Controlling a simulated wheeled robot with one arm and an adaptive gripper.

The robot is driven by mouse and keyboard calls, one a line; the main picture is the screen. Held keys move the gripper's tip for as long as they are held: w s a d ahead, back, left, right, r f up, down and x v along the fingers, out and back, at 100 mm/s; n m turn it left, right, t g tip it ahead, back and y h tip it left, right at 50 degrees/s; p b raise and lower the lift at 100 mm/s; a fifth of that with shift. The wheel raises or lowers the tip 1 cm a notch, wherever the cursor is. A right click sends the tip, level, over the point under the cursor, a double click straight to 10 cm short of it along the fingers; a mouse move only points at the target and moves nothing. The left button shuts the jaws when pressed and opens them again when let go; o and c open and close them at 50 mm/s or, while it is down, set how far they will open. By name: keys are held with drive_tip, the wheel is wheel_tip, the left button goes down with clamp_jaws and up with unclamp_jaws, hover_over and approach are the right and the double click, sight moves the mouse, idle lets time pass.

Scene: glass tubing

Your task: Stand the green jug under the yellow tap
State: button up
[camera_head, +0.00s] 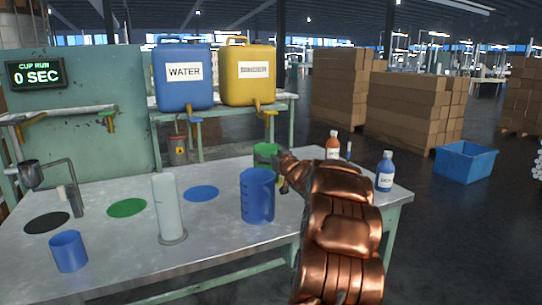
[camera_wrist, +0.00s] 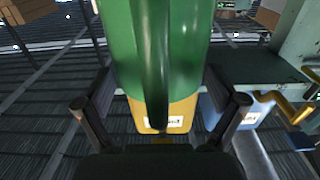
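The green jug (camera_head: 265,153) shows at the far side of the table, partly behind my gripper (camera_head: 284,168). In the wrist view the green jug (camera_wrist: 188,45) fills the space between my two fingers (camera_wrist: 160,105), its dark green handle towards the camera. The fingers flank the jug closely; whether they press on it is unclear. Its base is hidden. A green tap (camera_head: 109,122) hangs there too. The yellow container (camera_head: 248,88) also has a tap (camera_head: 268,109).
On the table (camera_head: 120,250) stand a blue jug (camera_head: 257,197), a clear cylinder (camera_head: 167,205), a blue cup (camera_head: 69,251) and bottles (camera_head: 385,172). Black (camera_head: 46,223), green (camera_head: 127,208) and blue (camera_head: 201,193) discs mark the top. A blue container (camera_head: 184,90) stands behind.

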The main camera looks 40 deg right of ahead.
drive_tip(key=shift+r, duration=0.15)
drive_tip(key=v, duration=1.2)
drive_tip(key=shift+p, duration=0.45)
idle(0.4)
